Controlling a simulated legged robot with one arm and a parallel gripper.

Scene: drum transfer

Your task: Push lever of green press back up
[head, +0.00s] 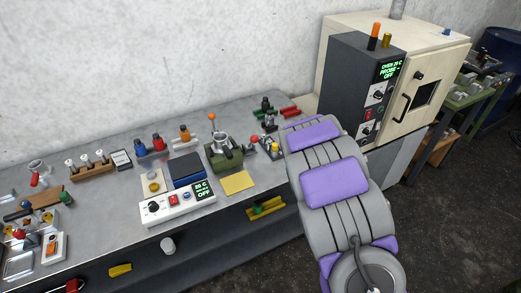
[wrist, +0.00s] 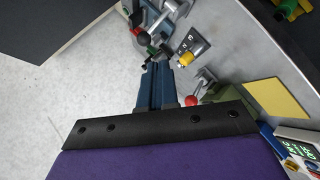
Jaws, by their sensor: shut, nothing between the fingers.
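The green press (head: 224,155) stands on the bench in the head view, with a silver cylinder on top. An orange-red ball (head: 211,117) tops a thin upright rod at its back. In the wrist view a red ball on a pale rod (wrist: 191,101) shows beside my gripper; it looks like the lever's end, but most of the press is hidden there. My gripper (wrist: 158,68) is shut and empty, its blue fingers left of the red ball and apart from it in the picture. In the head view my arm hides the gripper.
A yellow pad (head: 238,182) lies in front of the press, and a white control box (head: 178,205) stands to its left. A small panel with a yellow knob (wrist: 185,59) is near my fingertips. The oven (head: 390,85) stands at the right.

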